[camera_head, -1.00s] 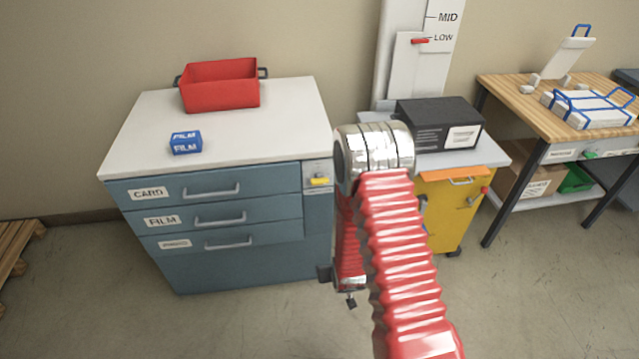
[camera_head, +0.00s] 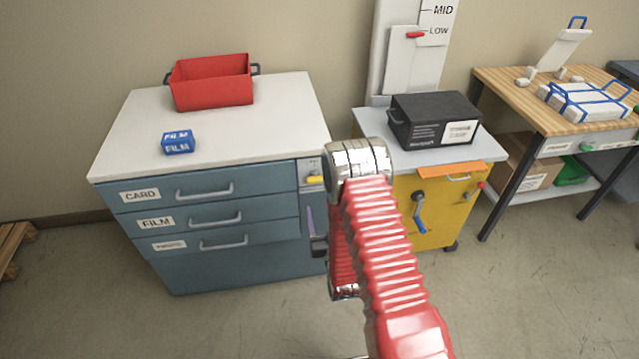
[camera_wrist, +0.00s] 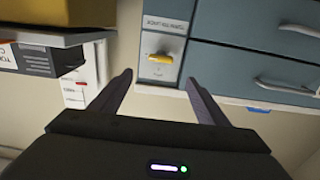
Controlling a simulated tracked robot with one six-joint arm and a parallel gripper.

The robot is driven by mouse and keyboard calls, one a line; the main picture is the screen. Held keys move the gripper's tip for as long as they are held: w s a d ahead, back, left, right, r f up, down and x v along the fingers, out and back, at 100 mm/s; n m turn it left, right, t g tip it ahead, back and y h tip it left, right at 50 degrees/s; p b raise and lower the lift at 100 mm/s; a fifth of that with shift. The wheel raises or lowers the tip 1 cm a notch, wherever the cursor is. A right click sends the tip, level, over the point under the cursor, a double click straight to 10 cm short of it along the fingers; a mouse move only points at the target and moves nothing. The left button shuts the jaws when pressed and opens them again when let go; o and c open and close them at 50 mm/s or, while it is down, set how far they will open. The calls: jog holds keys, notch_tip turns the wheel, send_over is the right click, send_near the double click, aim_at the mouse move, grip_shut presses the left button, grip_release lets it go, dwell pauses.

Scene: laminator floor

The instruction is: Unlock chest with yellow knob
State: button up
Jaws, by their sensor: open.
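The chest (camera_head: 240,265) is blue-grey with a white top and drawers labelled CARD and FILM, plus a third whose label is too small to read. The drawers look closed. The yellow knob (camera_head: 314,180) sits on a grey panel at the chest's upper right front. In the wrist view the yellow knob (camera_wrist: 160,57) lies crosswise on its panel, beyond my fingertips and between their lines. My gripper (camera_wrist: 160,82) is open and empty, with the knob apart from both fingers. In the head view my arm partly hides the gripper, which is below the knob by the chest's right edge.
A red bin (camera_head: 212,85) and a blue FILM box (camera_head: 178,143) stand on the chest top. To the right, a yellow cabinet (camera_head: 440,215) with a crank carries a black box (camera_head: 433,120). A wooden table (camera_head: 500,90) stands further right.

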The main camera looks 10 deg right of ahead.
aim_at(316, 182)
jog(key=shift+w, duration=0.15)
jog(key=w, duration=1.3)
jog(key=shift+w, duration=0.3)
jog(key=shift+c, duration=0.6)
